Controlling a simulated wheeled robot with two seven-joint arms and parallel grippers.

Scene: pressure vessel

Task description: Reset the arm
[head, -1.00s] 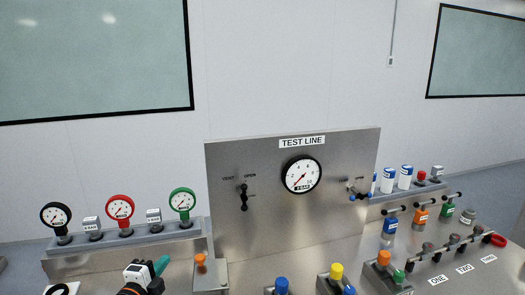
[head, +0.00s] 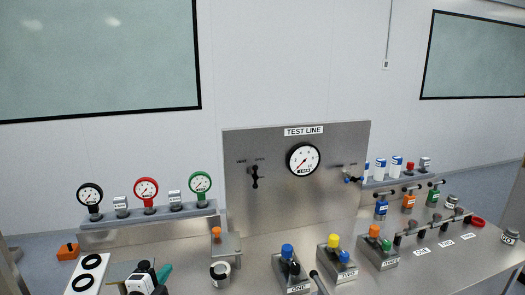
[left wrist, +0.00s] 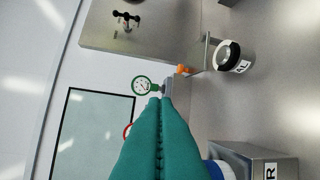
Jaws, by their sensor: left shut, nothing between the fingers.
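My left gripper (head: 166,271) is at the bottom left of the head view, low over the near part of the bench. In the left wrist view its teal fingers (left wrist: 160,102) lie together with no gap and hold nothing. The test line panel (head: 270,200) stands upright behind the bench, with a round gauge (head: 303,160) and a black valve handle (head: 255,177). My right gripper is not in view.
Black, red and green gauges (head: 200,183) stand on a rack at the left. A metal cup (head: 219,272) and a small stand with an orange knob (head: 216,233) are right of the gripper. Valve blocks ONE, TWO (head: 346,274) and another stand in front.

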